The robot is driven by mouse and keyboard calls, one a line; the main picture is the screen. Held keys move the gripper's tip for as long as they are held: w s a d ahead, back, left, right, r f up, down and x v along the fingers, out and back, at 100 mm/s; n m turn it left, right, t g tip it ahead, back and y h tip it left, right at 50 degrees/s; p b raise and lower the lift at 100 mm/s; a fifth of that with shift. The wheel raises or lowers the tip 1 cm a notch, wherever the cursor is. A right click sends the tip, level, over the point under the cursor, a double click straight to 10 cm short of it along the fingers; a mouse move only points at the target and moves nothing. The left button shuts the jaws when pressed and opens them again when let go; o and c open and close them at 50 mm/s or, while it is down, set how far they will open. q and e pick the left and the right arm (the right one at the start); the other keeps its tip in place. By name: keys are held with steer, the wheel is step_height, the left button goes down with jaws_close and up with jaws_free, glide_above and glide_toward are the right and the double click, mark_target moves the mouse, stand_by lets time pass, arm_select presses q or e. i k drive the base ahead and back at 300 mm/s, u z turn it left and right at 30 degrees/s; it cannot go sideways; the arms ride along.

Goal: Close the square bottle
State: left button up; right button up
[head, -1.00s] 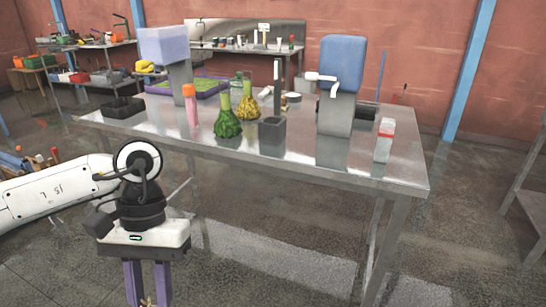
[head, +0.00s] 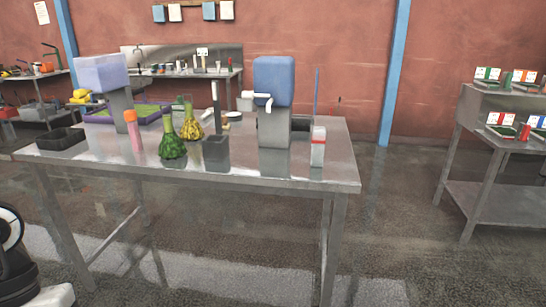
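A white, box-shaped bottle with a red band (head: 318,147) stands upright near the front right corner of the metal table (head: 260,181); it looks like the square bottle. It is too small to tell whether a cap is on it. A pink bottle with an orange top (head: 133,130) stands upright at the table's left part. Part of my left arm shows at the lower left edge, well short of the table, with its gripper fingers outside the picture. My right gripper is not in view.
A shelf rack (head: 484,197) is at the right. The floor between is clear.

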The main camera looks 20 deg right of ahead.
mark_target(318, 140)
steer(key=z, duration=0.65)
steer(key=i, duration=0.7)
steer(key=z, duration=0.4)
